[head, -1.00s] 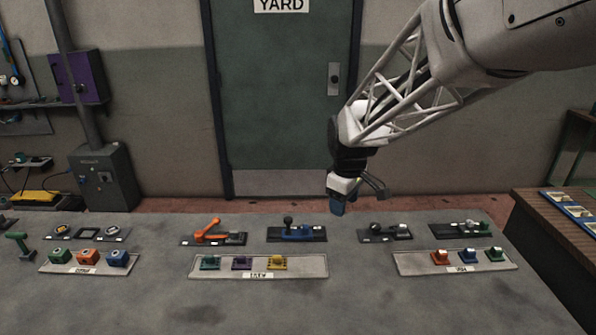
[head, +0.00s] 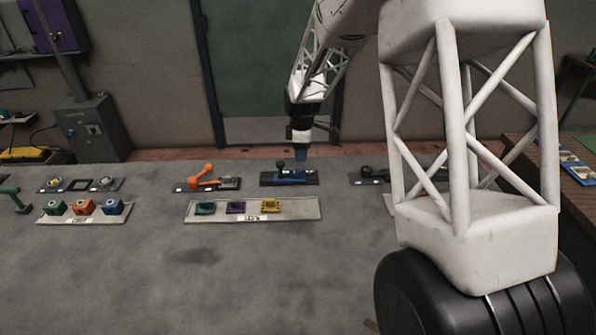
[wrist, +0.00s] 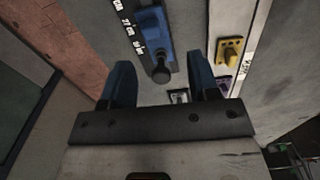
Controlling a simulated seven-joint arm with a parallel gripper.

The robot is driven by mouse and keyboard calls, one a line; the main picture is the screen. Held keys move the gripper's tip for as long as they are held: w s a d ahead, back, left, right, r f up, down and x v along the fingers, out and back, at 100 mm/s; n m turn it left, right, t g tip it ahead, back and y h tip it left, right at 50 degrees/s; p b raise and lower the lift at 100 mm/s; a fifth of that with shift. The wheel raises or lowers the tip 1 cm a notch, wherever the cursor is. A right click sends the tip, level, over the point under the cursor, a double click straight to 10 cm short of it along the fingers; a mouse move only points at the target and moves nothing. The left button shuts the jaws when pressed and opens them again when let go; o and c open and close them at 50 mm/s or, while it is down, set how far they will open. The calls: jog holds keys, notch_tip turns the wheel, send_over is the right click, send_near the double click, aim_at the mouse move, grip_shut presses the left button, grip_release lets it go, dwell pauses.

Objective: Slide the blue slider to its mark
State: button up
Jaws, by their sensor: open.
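White markings (wrist: 127,20) run along the plate's edge; I cannot read which is the mark. My gripper (head: 300,160) is open and empty, pointing down near the slider's right part. I cannot tell whether it touches. It also shows in the wrist view (wrist: 160,63).
An orange lever (head: 205,178) stands left of the slider and a dark device (head: 372,174) right of it. A tray (head: 300,209) with green, purple and yellow pieces lies in front. My arm hides the bench's right part. The front left bench is clear.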

aim_at(298, 170)
jog(key=shift+w+a+f+n, duration=0.25)
jog(key=shift+w+f, duration=0.2)
jog(key=shift+f, duration=0.15)
jog(key=shift+w+a+f+n, duration=0.2)
jog(key=shift+w+f, duration=0.2)
jog(key=shift+f, duration=0.15)
jog(key=shift+f, duration=0.15)
jog(key=shift+f, duration=3.75)
grip_shut()
